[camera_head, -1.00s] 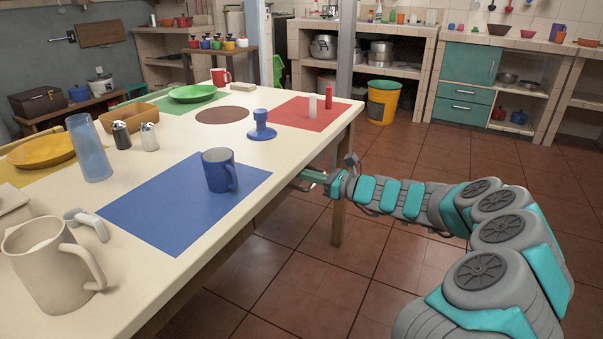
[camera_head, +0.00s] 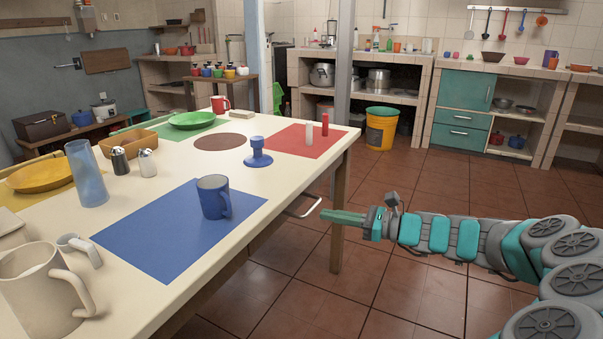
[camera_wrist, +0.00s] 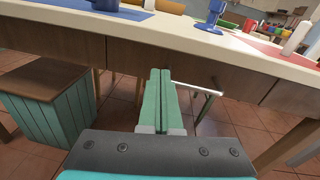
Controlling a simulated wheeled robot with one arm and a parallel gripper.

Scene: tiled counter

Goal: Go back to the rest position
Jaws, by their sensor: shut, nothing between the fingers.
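My gripper (camera_head: 325,215) is off the right edge of the table (camera_head: 262,238), over the tiled floor, pointing left toward the table. In the wrist view my gripper (camera_wrist: 160,72) has its two green fingers together, with nothing between them. A white bar handle (camera_wrist: 197,88) on the table's drawer front shows just past the fingers. In the head view this handle (camera_head: 305,208) appears left of the fingertips, with a small gap between them.
On the table, a blue mug (camera_head: 213,198) stands on a blue mat (camera_head: 160,245), near a blue stand (camera_head: 258,153). A beige pitcher (camera_head: 38,295) stands at the front left. Floor to the right is clear.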

